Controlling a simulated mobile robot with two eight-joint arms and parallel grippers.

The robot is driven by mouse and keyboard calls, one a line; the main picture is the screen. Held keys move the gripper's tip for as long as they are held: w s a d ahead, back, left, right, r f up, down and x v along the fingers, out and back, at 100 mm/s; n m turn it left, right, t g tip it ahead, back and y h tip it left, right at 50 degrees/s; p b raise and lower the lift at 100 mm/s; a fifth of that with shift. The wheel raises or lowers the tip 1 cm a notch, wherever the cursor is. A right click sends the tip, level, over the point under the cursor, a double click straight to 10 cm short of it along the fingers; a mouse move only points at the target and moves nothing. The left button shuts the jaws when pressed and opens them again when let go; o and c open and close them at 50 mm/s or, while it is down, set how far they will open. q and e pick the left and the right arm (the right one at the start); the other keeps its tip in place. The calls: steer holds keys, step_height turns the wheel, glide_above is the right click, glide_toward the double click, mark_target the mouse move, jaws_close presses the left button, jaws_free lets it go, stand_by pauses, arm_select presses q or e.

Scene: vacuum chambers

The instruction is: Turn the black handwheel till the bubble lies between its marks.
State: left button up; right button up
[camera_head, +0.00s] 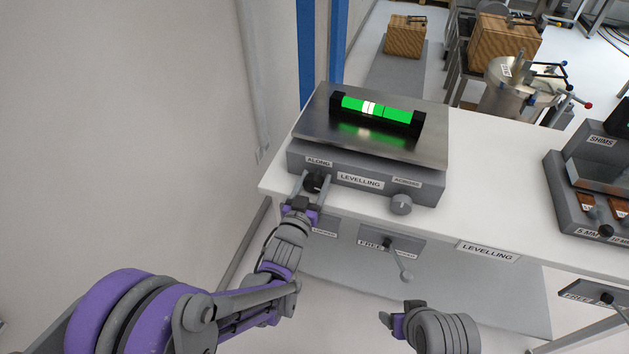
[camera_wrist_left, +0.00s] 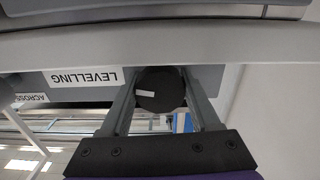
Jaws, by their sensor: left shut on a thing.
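The black handwheel (camera_head: 313,183) is under the ALONG label on the front of the grey levelling unit (camera_head: 290,156). My left gripper (camera_head: 315,185) is shut on it, a finger on each side. In the left wrist view the black handwheel (camera_wrist_left: 160,97), with a white stripe on its face, sits between the fingers (camera_wrist_left: 161,98). The green level vial (camera_head: 398,115) lies on the unit's metal plate. Its white bubble (camera_head: 369,108) is left of the vial's middle, apparently over one dark mark, with another mark to its right. My right gripper (camera_head: 396,318) is partly in view, low, with its jaws unclear.
A grey knob (camera_head: 401,204) under the ACROSS label is right of the handwheel. A SHIMS box (camera_head: 570,190) stands at the right. The bench between is clear.

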arm_select(q)
steer(key=c, duration=0.3)
steer(key=shift+f+n+b, duration=0.15)
steer(key=shift+n+b, duration=0.35)
steer(key=shift+n, duration=0.1)
steer(key=shift+n+b, duration=0.5)
steer(key=shift+n, duration=0.4)
steer(key=o, duration=1.3)
steer(key=shift+o, duration=0.2)
steer(key=shift+s, duration=0.1)
